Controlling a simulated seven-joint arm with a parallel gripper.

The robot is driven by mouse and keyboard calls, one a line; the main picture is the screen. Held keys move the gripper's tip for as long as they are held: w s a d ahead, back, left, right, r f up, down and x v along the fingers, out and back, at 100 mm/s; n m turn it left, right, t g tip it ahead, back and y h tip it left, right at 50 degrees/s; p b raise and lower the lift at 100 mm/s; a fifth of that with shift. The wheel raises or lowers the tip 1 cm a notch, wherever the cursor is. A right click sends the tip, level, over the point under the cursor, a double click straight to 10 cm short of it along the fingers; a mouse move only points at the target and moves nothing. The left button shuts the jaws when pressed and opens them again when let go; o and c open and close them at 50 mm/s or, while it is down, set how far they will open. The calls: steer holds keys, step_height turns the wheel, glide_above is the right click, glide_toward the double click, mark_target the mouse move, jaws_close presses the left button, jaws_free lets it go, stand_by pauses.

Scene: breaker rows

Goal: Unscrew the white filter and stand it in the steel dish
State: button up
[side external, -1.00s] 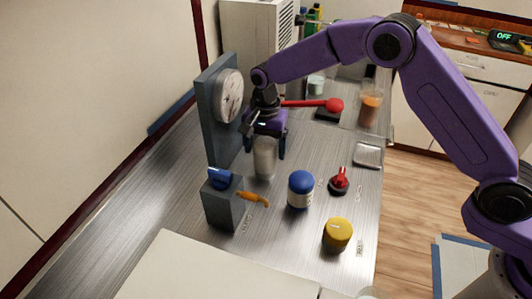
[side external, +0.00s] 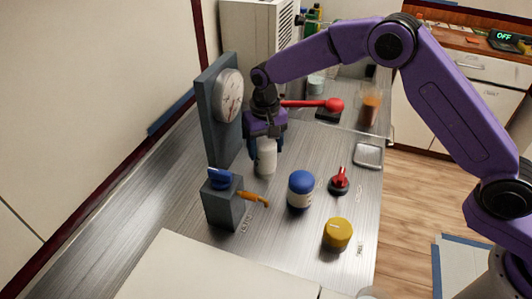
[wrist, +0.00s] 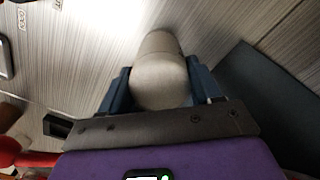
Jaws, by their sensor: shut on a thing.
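The white filter (side external: 266,160) is a pale upright cylinder in front of the grey upright panel, left of the middle of the steel counter. My gripper (side external: 266,147) comes down over its upper part and is shut on it. In the wrist view the filter (wrist: 160,65) lies between both dark blue fingers of my gripper (wrist: 160,88). The filter's top is hidden by my gripper, and I cannot tell whether it is still threaded to anything. The steel dish (side external: 368,156) is a small, shallow, square-looking tray at the counter's right edge; it looks empty.
A grey panel with a round dial (side external: 228,95) stands just left of my gripper. A grey block with a blue knob and orange lever (side external: 222,200), a blue-lidded jar (side external: 301,190), a red-handled item (side external: 339,182) and a yellow-lidded jar (side external: 337,235) stand nearer. A red lever (side external: 315,103) is behind.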

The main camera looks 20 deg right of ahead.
steer(key=n, duration=0.4)
steer(key=shift+n, duration=0.4)
steer(key=n, duration=0.4)
steer(key=shift+n, duration=0.4)
steer(key=o, duration=0.9)
steer(key=shift+o, duration=0.2)
steer(key=shift+m, duration=0.3)
steer(key=m, duration=0.8)
steer(key=shift+m, duration=0.4)
steer(key=m, duration=0.4)
steer(key=shift+m, duration=0.3)
steer(key=m, duration=0.4)
